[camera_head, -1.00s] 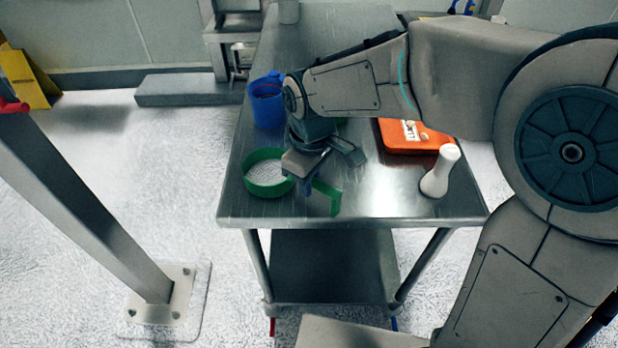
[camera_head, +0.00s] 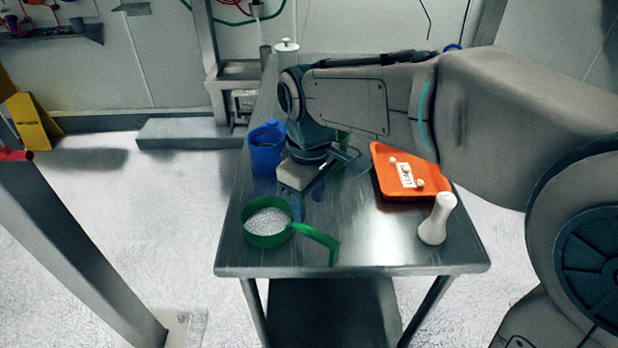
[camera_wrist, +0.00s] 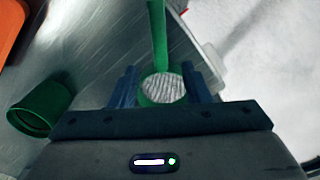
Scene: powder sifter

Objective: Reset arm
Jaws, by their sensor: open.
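The green sifter (camera_head: 288,231) rests near the front left of the metal table, its round bowl holding pale granular material and its bent handle pointing right. My gripper (camera_head: 318,188) hangs above the table behind the sifter, apart from it, open and empty. In the wrist view, the fingers of my gripper (camera_wrist: 160,88) stand apart, with the sifter bowl (camera_wrist: 163,88) seen beyond the gap between them and its handle running upward. My arm reaches in from the right and hides part of the table.
A blue jug (camera_head: 266,152) stands left of my gripper. A green cup (camera_wrist: 42,105) shows in the wrist view. An orange tray (camera_head: 385,185) with small white pieces and a white pestle-like object (camera_head: 437,220) sit on the right. The table (camera_head: 370,245) is clear at front middle.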

